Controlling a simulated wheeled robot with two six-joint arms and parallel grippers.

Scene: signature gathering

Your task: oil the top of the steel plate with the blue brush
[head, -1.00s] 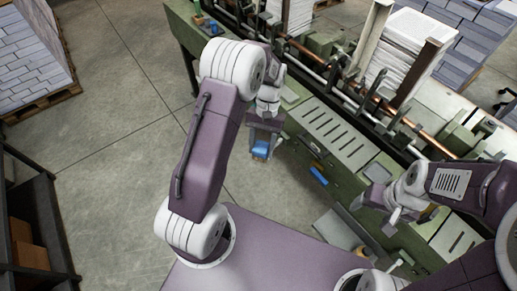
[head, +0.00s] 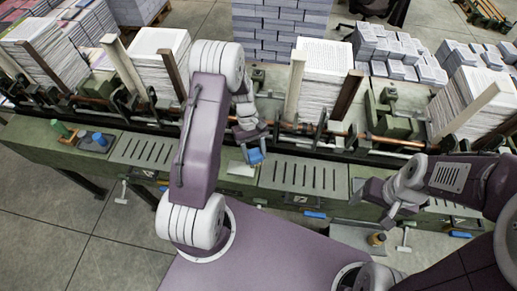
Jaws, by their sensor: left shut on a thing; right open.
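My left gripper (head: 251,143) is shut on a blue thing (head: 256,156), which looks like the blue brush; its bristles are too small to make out. It is held above the front of the long green machine, left of the middle slotted panel. A small pale grey plate (head: 240,170) lies just below and left of the blue thing; it may be the steel plate. Whether they touch cannot be told. My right gripper (head: 392,214) is open and empty at the machine's front edge on the right.
Paper stacks (head: 325,75) stand between upright guides along the machine, with a copper-coloured rod (head: 290,127) before them. Slotted panels (head: 155,150) line the front. Blue (head: 98,139) and green (head: 60,129) cylinders stand at the left. A brown jar (head: 377,239) is near my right gripper.

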